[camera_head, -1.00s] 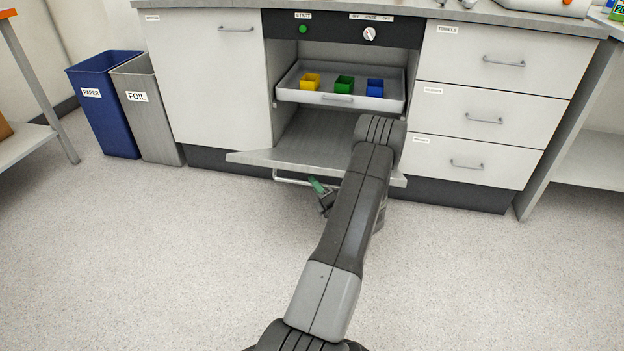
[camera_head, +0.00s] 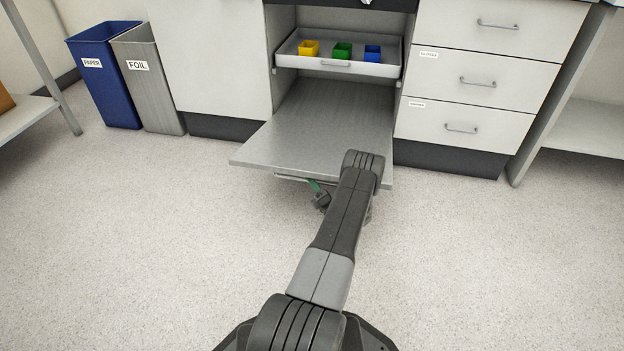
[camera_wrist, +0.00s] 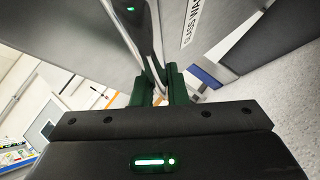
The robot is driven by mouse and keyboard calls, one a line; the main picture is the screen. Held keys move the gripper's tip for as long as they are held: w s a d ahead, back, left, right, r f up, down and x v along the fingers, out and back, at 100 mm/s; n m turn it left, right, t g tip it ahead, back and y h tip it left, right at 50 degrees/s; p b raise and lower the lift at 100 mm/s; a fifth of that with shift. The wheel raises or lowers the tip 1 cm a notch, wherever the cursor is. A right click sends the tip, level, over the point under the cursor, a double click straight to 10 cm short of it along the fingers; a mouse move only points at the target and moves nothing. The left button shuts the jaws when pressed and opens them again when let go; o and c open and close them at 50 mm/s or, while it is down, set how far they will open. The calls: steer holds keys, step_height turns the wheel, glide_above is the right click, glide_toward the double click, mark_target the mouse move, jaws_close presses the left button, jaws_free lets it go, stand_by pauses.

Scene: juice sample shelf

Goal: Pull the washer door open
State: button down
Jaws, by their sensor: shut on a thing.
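The washer door (camera_head: 310,135) is a grey panel folded down and lying about flat in front of the washer opening in the head view. Its handle bar (camera_head: 292,179) shows below the door's front edge, and it also shows in the wrist view (camera_wrist: 147,40). My gripper (camera_head: 318,193) is at the handle, under the front edge and partly hidden by the door and my arm. In the wrist view the green fingers of my gripper (camera_wrist: 160,82) are closed around the bar.
Inside the washer a white rack (camera_head: 290,60) holds yellow, green and blue cups. Drawers (camera_head: 470,85) stand to the right. A blue paper bin (camera_head: 103,85) and a grey foil bin (camera_head: 150,85) stand to the left. The floor in front is clear.

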stand_by(0.4)
steer(key=c, duration=1.5)
jaws_free()
steer(key=shift+o, duration=0.2)
steer(key=p+v, duration=0.2)
steer(key=v, duration=1.2)
